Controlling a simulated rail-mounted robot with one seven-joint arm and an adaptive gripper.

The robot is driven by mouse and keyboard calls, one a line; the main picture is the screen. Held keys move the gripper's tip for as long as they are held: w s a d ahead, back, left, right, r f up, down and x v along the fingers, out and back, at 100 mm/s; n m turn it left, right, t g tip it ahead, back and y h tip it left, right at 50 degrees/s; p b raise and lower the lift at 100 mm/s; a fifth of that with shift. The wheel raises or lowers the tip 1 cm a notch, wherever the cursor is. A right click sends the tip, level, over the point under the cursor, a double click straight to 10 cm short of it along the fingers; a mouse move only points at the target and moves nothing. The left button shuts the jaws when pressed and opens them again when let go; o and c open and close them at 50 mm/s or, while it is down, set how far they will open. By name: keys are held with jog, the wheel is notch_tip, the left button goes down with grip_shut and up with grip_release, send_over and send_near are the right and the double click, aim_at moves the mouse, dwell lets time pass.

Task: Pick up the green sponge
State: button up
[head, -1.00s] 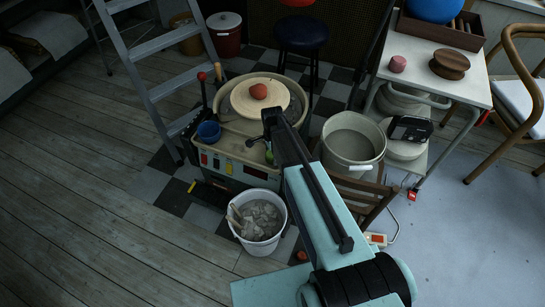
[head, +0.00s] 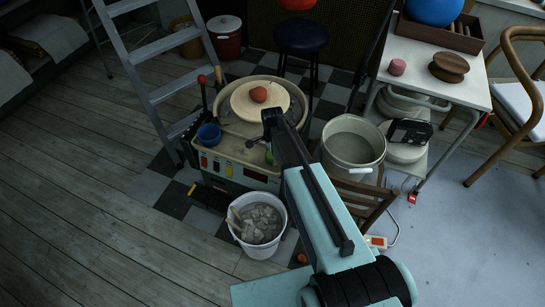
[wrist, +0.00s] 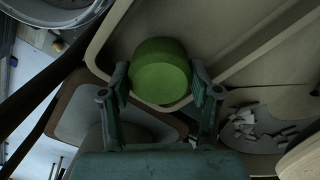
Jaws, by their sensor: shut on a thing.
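The green sponge (wrist: 160,70) is a round, thick disc in the upper middle of the wrist view. My gripper (wrist: 162,84) has one finger on each side of it and is shut on it. The sponge lies against or just above a pale, walled surface; I cannot tell whether it touches it. In the head view a small green patch (head: 269,156) shows by the pottery wheel, below the end of my arm. My fingers are not clear there.
The pottery wheel (head: 238,103) carries a reddish clay lump (head: 259,94). A blue cup (head: 208,134) stands on its left. A white bucket of scraps (head: 257,239) stands in front, a large pale bucket (head: 352,145) to the right. A stepladder (head: 150,70) stands at left.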

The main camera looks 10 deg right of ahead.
notch_tip(320, 180, up, 19)
jog(key=p, duration=0.1)
jog(key=shift+f, duration=0.15)
jog(key=o, duration=0.3)
jog(key=c, duration=0.4)
